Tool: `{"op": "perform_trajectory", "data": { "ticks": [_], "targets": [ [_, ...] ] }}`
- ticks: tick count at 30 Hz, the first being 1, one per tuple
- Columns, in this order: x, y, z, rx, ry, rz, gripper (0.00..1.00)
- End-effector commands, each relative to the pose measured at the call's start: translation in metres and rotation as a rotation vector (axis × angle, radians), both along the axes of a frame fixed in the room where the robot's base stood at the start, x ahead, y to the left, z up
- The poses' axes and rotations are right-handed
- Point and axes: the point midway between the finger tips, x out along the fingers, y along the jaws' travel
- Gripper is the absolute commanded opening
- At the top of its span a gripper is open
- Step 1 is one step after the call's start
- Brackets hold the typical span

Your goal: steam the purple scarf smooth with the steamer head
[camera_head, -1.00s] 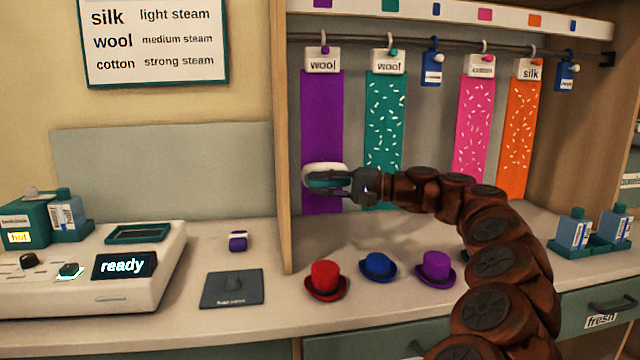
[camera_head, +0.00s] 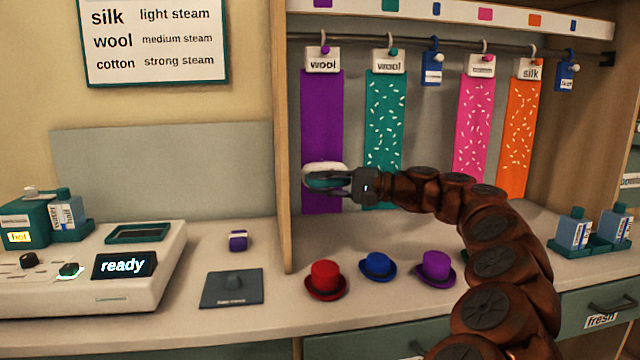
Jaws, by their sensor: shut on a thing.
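The purple scarf (camera_head: 321,120) hangs from the rail at the left of the booth, under a tag reading "wool". It looks flat and plain. My gripper (camera_head: 345,181) is shut on the steamer head (camera_head: 322,170), a white and teal piece. The steamer head is in front of the lower part of the scarf and hides a band of it. I cannot tell whether it touches the cloth. The steamer base (camera_head: 90,285) stands at the left, its screen (camera_head: 124,265) reading "ready".
A teal scarf (camera_head: 384,130), a pink scarf (camera_head: 473,130) and an orange scarf (camera_head: 518,135) hang to the right. Red (camera_head: 325,281), blue (camera_head: 377,266) and purple (camera_head: 436,268) hats stand on the counter below. A wooden panel (camera_head: 284,140) edges the booth at left.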

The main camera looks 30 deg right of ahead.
Motion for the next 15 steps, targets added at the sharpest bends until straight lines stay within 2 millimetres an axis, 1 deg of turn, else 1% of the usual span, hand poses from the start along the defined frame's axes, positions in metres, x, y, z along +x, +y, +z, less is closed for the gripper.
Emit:
{"op": "perform_trajectory", "data": {
  "ticks": [5,15],
  "targets": [
    [-0.004,0.001,0.001,0.001,-0.004,0.0,0.0],
    [-0.034,0.014,0.0,-0.001,-0.005,-0.001,0.0]
  ]
}}
